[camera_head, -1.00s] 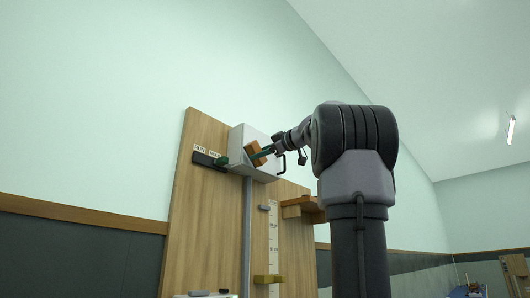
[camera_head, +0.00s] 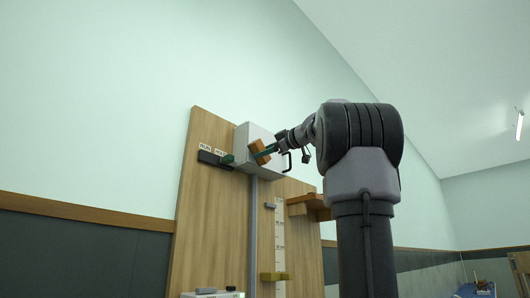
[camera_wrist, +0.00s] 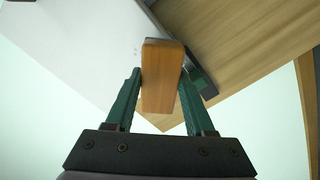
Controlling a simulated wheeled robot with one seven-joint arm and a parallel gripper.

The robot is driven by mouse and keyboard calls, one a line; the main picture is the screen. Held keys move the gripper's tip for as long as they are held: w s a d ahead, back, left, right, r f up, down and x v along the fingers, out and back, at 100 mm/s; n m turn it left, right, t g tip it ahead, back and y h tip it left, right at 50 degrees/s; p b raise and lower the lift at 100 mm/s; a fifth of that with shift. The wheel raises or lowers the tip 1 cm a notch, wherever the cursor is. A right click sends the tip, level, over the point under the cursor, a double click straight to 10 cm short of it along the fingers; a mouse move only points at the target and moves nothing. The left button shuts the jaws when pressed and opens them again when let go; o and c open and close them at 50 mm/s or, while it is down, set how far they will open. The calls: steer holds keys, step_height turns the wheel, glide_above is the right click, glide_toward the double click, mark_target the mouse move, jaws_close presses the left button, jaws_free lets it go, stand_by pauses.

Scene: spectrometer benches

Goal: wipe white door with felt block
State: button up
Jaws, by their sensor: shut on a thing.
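A white box with a white door (camera_head: 247,138) is mounted high on a tall wooden board; its white face (camera_wrist: 85,50) also fills the upper left of the wrist view. A black handle (camera_head: 304,156) sticks out at its right side. My gripper (camera_head: 264,151) is in front of the door, its green fingers shut on an orange-brown block (camera_head: 258,146). In the wrist view the block (camera_wrist: 161,78) sits between both fingers of my gripper (camera_wrist: 160,85), its far end close to the white face. I cannot tell whether it touches. No felt face is visible.
Free air lies above the box.

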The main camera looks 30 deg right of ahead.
mark_target(269, 156)
steer(key=shift+x, duration=0.8)
steer(key=shift+w+d, duration=0.2)
steer(key=shift+d, duration=0.4)
steer(key=shift+w+d, duration=0.25)
steer(key=shift+d, duration=0.4)
steer(key=shift+w+d, duration=0.2)
steer(key=shift+d, duration=0.4)
steer(key=shift+s+a, duration=0.25)
steer(key=shift+a, duration=0.75)
steer(key=shift+s+a, duration=0.25)
steer(key=shift+a, duration=0.75)
steer(key=v, duration=0.6)
steer(key=shift+d, duration=0.1)
